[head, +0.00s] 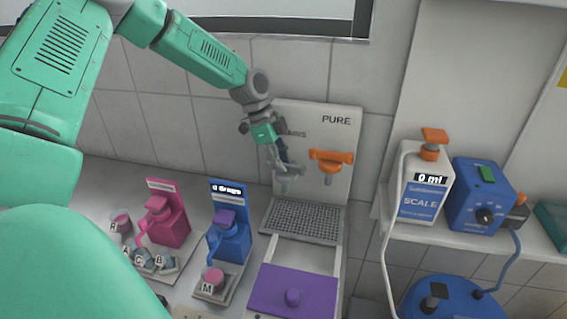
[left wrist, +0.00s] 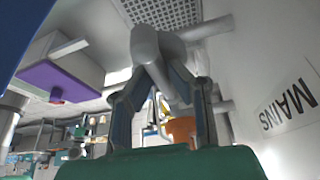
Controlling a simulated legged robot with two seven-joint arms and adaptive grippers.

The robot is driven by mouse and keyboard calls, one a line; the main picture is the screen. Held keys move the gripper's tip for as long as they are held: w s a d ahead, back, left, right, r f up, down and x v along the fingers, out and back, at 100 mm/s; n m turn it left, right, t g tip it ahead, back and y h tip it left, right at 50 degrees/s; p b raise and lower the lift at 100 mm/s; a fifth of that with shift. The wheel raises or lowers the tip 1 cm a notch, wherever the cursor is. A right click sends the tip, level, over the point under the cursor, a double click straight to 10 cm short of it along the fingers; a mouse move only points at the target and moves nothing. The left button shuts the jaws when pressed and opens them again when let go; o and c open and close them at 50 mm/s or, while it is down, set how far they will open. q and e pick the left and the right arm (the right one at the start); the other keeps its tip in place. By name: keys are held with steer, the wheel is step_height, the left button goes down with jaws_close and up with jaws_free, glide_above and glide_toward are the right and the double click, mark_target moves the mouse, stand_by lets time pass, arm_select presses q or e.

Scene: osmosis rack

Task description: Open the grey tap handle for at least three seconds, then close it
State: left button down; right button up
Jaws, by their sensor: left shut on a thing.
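The grey tap (head: 287,184) sticks out of the white panel (head: 341,140) under the partly covered word MAINS. My left gripper (head: 279,157) reaches down to it from above and hides most of its handle. In the left wrist view, the two fingers (left wrist: 164,72) close on the grey tap handle (left wrist: 146,44). A grey pipe of the tap (left wrist: 212,28) runs to the panel at the right. I cannot tell the handle's turn angle, and no water stream shows. My right gripper is out of view.
An orange tap (head: 331,160) under PURE sits close to the right of my left gripper. A grey grate (head: 303,221) lies below both taps. Pink (head: 163,215) and blue (head: 229,237) dispensers stand left. A scale (head: 424,188) reading 0 ml stands right.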

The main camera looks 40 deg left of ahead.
arm_select(q)
steer(key=shift+s+a+f, duration=0.1)
steer(key=shift+f, duration=0.05)
stand_by(0.3)
steer(key=c, duration=1.6)
jaws_free()
steer(key=shift+o, duration=0.2)
steer(key=shift+a, duration=0.15)
steer(key=shift+a, duration=0.1)
steer(key=v, duration=1.1)
steer(key=shift+a+r, duration=0.3)
steer(key=shift+a, duration=0.15)
steer(key=shift+d, duration=0.15)
